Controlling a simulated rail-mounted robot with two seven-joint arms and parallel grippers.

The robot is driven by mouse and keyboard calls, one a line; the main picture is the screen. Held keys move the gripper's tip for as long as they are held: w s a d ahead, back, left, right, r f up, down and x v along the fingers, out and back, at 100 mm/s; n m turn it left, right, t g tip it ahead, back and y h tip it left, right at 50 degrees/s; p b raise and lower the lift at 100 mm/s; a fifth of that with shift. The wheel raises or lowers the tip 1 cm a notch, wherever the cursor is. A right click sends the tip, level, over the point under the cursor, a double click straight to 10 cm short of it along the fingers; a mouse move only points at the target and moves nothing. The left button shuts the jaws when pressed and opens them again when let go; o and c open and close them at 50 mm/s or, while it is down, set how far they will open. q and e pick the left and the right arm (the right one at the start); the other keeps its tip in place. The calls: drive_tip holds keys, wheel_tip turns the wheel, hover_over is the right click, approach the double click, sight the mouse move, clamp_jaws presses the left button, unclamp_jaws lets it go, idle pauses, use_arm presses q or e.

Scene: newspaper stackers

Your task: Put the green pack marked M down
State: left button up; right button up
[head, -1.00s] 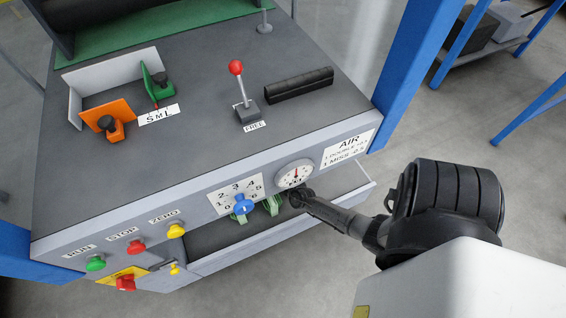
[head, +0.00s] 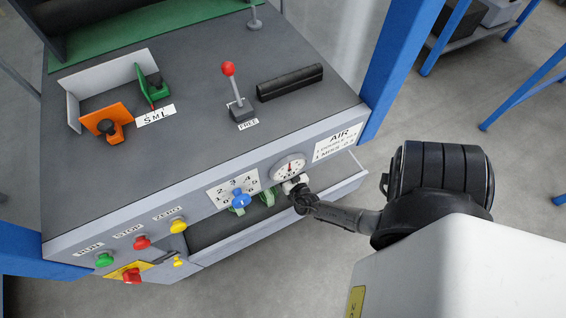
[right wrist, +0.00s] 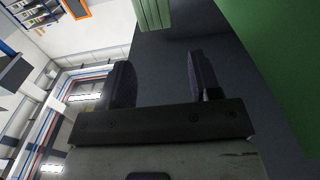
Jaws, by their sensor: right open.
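Two green pieces, which look like the packs, show in the open drawer (head: 225,228) under the panel: one piece (head: 240,208) behind the blue knob and one piece (head: 268,197) to its right. No M is readable on either, so I cannot tell which is the M pack. My right gripper (head: 296,187) is at the drawer's right part, below the round gauge. In the right wrist view my right gripper (right wrist: 158,75) is open, with nothing between its fingers. A green surface (right wrist: 155,14) shows beyond the fingertips and a larger one (right wrist: 265,60) fills the right side. My left gripper is out of view.
The panel above the drawer carries a blue knob (head: 238,198), a gauge (head: 289,167) and several push buttons. The top holds a red-knobbed lever (head: 233,90), a black bar (head: 290,82) and orange (head: 105,128) and green (head: 150,82) blocks. A blue post (head: 395,65) stands right.

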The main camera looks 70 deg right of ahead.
wheel_tip(320, 180, up, 6)
drive_tip(key=s+a+m+g+h, duration=0.1)
drive_tip(key=a+m+g+h, duration=0.1)
drive_tip(key=g, duration=0.2)
drive_tip(key=s+a+r+n+g+y, duration=0.2)
drive_tip(key=a+n+y, duration=0.4)
drive_tip(key=a, duration=0.6)
drive_tip(key=s+a+r+n+g+y, duration=0.3)
drive_tip(key=s+a+r+n+y, duration=0.2)
drive_tip(key=a, duration=0.7)
wheel_tip(320, 180, up, 2)
drive_tip(key=n+y, duration=0.1)
drive_tip(key=y, duration=0.2)
drive_tip(key=shift+s+r+n+y, duration=0.15)
drive_tip(key=shift+n+y, duration=0.25)
drive_tip(key=shift+a, duration=0.1)
